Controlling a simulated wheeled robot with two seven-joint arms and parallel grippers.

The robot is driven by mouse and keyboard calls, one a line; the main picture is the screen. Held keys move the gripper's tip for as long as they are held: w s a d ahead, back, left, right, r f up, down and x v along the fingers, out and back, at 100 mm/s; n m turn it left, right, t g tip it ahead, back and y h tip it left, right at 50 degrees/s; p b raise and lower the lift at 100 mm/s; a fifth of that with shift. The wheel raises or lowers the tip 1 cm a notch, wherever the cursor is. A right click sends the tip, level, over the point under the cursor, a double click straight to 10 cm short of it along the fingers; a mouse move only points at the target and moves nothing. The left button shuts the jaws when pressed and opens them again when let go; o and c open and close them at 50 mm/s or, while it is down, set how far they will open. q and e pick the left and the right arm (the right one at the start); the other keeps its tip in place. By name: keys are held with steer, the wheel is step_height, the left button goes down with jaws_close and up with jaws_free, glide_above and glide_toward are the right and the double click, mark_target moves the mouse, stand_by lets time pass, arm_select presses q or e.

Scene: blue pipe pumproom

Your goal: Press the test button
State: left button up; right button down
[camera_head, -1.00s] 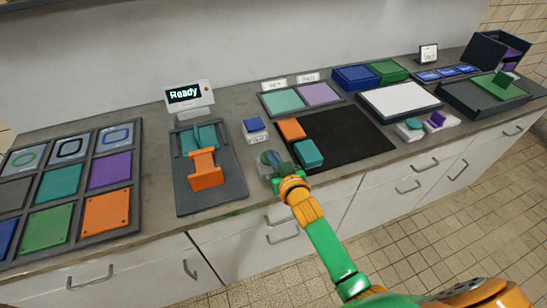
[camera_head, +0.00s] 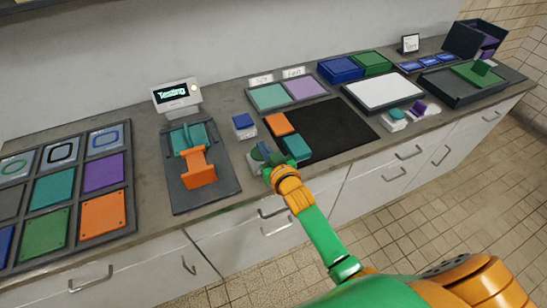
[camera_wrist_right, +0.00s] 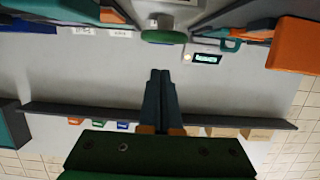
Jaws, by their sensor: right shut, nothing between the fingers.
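A round green button (camera_wrist_right: 163,37) on a pale base shows at the top of the right wrist view. My right gripper (camera_head: 262,154) is over that pale base (camera_head: 252,165) on the counter and largely hides the button in the head view. In the wrist view its fingers (camera_wrist_right: 160,73) are together with nothing between them, and their tips appear just short of the button. Whether they touch it, I cannot tell. The display (camera_head: 176,95) reads "Testing". It stands behind a dark fixture (camera_head: 226,182) with a teal and orange clamp (camera_head: 197,165). My left gripper is not in view.
A blue-topped block (camera_head: 243,124) stands just behind the gripper. A black mat (camera_head: 335,128) with orange and teal blocks lies to its right. A rack of coloured tiles (camera_head: 133,180) is at the left. The counter's front edge is close to my right arm.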

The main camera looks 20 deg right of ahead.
steer(key=v, duration=0.9)
steer(key=shift+s, duration=0.35)
steer(key=shift+f, duration=0.2)
steer(key=s+f+n+g, duration=0.1)
steer(key=s+f+g, duration=0.3)
steer(key=f, duration=0.7)
steer(key=s+f+g, duration=0.3)
steer(key=s+f, duration=0.2)
steer(key=f, duration=0.7)
steer(key=s+d+f+g, duration=0.1)
steer(key=s+f, duration=0.3)
steer(key=s, duration=0.4)
steer(key=s+f+g, duration=0.3)
steer(key=s+f, duration=0.2)
steer(key=s, duration=0.3)
steer(key=s+d+f+n+g, duration=0.1)
steer(key=s+f+g, duration=0.2)
steer(key=s, duration=0.6)
steer(key=shift+d+f+h, duration=0.3)
steer(key=shift+d+f, duration=0.05)
steer(key=shift+f, duration=0.6)
steer(key=shift+s, duration=0.15)
